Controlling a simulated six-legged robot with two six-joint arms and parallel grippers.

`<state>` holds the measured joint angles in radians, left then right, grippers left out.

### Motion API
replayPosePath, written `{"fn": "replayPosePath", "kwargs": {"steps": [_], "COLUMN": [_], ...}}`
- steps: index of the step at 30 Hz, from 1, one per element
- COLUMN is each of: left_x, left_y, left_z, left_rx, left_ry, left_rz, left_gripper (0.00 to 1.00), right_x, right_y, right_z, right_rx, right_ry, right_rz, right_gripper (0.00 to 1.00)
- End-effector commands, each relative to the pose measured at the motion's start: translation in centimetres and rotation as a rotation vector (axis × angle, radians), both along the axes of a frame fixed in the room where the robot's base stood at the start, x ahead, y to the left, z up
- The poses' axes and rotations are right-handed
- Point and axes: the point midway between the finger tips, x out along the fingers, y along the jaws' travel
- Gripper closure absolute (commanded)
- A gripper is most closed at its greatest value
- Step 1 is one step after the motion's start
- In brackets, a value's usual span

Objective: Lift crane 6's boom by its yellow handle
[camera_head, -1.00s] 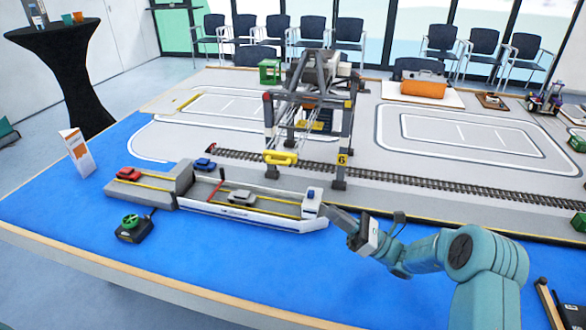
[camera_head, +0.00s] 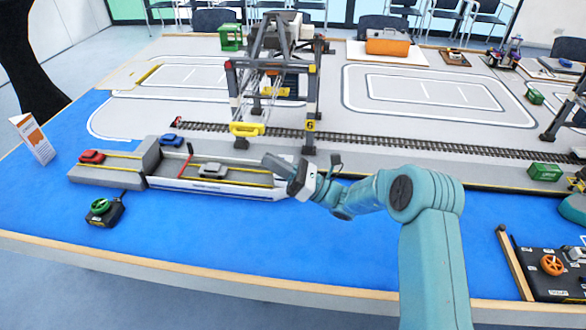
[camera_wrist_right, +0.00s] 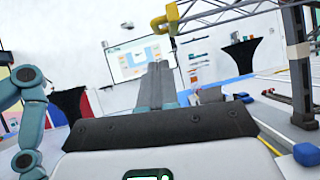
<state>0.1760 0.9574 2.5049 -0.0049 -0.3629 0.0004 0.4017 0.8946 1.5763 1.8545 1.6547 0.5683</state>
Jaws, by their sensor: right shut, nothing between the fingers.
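Crane 6 (camera_head: 313,98), a grey gantry with a yellow "6" plate, stands across the rail track. Its yellow handle (camera_head: 246,129) hangs at the crane's front left, above the model ferry. My right gripper (camera_head: 273,163) is shut and empty. In the head view it appears below and right of the handle, in front of the ferry's right end, apart from the handle. In the right wrist view the shut fingers (camera_wrist_right: 156,85) point ahead, and the yellow handle (camera_wrist_right: 172,18) is above them at the top. My left gripper is not in view; a teal arm link of mine shows there at the left.
The model ferry (camera_head: 235,187) with a grey car lies under my right gripper, beside a ramp with a red car (camera_head: 91,156). A control box with a green wheel (camera_head: 100,208) stands at the front left. The blue table front is mostly clear.

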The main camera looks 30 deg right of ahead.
Motion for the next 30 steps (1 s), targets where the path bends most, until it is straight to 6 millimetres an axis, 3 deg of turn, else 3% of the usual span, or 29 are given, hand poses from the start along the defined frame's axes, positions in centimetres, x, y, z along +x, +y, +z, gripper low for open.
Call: {"fn": "replayPosePath", "kwargs": {"steps": [3, 9, 23, 30], "left_x": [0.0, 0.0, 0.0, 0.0], "left_y": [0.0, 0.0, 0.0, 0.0], "left_z": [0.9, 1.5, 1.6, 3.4], "left_rx": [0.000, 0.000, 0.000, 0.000], "left_ry": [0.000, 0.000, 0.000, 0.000], "left_rz": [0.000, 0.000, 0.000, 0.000], "left_gripper": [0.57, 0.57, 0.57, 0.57], "right_x": [0.8, 1.3, 1.4, 1.4], "right_y": [0.8, 1.1, 1.1, 1.2], "right_z": [2.1, 3.9, 4.3, 6.2], "right_rx": [-0.001, 0.000, 0.002, 0.028], "right_ry": [-0.003, -0.001, 0.001, 0.041], "right_rz": [-0.001, -0.001, 0.000, 0.000], "right_gripper": [1.00, 1.00, 1.00, 1.00]}}
